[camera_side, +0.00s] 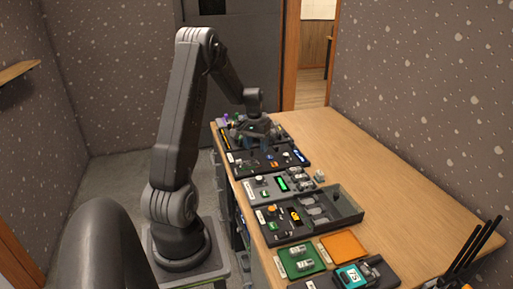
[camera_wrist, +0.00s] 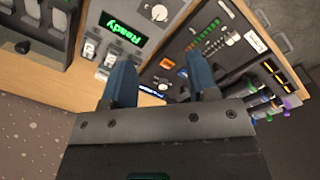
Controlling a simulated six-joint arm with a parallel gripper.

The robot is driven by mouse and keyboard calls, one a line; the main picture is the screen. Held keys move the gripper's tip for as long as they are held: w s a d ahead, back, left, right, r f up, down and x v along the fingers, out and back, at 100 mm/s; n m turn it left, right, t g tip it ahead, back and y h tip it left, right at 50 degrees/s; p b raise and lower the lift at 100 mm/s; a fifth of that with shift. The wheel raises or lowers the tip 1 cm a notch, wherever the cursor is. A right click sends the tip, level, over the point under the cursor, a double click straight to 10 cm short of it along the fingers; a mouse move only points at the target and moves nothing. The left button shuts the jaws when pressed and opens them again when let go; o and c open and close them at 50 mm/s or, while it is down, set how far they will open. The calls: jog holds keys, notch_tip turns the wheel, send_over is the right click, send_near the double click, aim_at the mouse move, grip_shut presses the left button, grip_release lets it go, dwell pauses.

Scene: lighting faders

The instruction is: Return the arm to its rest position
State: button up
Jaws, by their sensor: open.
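My arm reaches over the far end of the desk in the side view, with my gripper (camera_side: 254,130) low above the dark panels there. In the wrist view my gripper (camera_wrist: 162,80) shows two blue fingers spread apart with nothing between them. Below the fingers lies a dark panel (camera_wrist: 215,62) with a white knob, an orange square and a row of coloured lights. A grey panel with a green display reading "Ready" (camera_wrist: 122,28) lies beside it. The side view is too small to show whether the fingers touch any panel.
The wooden desk (camera_side: 390,155) is clear along its right side. Panels line its left edge, including an open dark tray (camera_side: 344,203). Green (camera_side: 300,260) and orange (camera_side: 343,246) pads lie near the front. Dark upright rods (camera_side: 478,245) stand at the front right. Walls enclose the room.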

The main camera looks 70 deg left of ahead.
jog(key=w+d+r+m+t+y, duration=0.1)
jog(key=w+d+r+m, duration=0.1)
jog(key=d+r, duration=0.65)
jog(key=w+d+r+m+t, duration=0.15)
jog(key=d+r, duration=0.35)
jog(key=d, duration=0.6)
jog(key=s+d+r+m+t, duration=0.1)
jog(key=s+d+r+m, duration=0.1)
jog(key=s+d, duration=0.3)
jog(key=s+d+r+m+t, duration=0.1)
jog(key=s+d, duration=0.5)
jog(key=d, duration=0.8)
jog(key=shift+s+r+m+t+h, duration=0.35)
jog(key=shift+r+m, duration=0.5)
jog(key=shift+m, duration=0.4)
jog(key=shift+w+d, duration=0.1)
jog(key=shift+c, duration=0.5)
